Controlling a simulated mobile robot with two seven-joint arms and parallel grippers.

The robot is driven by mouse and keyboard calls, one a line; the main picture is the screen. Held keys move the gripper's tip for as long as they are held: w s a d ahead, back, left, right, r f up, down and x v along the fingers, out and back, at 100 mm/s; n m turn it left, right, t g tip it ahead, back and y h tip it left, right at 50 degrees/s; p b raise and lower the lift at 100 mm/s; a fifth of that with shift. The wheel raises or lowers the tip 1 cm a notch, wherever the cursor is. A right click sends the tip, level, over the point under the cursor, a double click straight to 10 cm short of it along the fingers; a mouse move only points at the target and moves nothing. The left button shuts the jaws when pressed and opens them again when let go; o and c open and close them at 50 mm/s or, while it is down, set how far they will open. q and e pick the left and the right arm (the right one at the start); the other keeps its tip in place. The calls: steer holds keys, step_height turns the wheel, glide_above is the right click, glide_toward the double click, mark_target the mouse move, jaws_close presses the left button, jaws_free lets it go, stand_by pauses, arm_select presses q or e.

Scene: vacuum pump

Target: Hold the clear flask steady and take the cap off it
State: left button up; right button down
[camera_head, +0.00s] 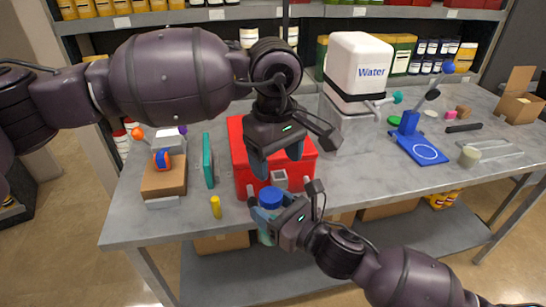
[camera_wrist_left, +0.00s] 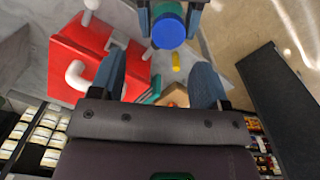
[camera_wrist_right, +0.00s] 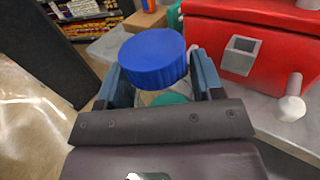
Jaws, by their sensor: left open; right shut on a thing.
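The clear flask (camera_head: 265,237) with its blue cap (camera_head: 270,196) is held upright in front of the table's front edge. In the right wrist view the blue cap (camera_wrist_right: 153,60) sits on top of the flask, with greenish contents (camera_wrist_right: 170,99) showing below it. My right gripper (camera_head: 268,208) is shut on the flask just below the cap. My left gripper (camera_head: 277,167) is open and empty above the cap, pointing down. In the left wrist view the cap (camera_wrist_left: 168,30) lies beyond the open left fingers (camera_wrist_left: 160,82), between the right gripper's fingers.
A red vacuum pump box (camera_head: 238,160) with grey fittings stands close behind the flask. A water tank (camera_head: 358,72) and a blue stand (camera_head: 420,148) are to the right.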

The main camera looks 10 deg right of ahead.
mark_target(273, 194)
arm_select(q)
steer(key=shift+a+f+m+y, duration=0.1)
steer(key=shift+a+m+y, duration=0.2)
steer(key=shift+a+m, duration=0.1)
steer(key=shift+f, duration=3.95)
steer(key=shift+c, duration=0.3)
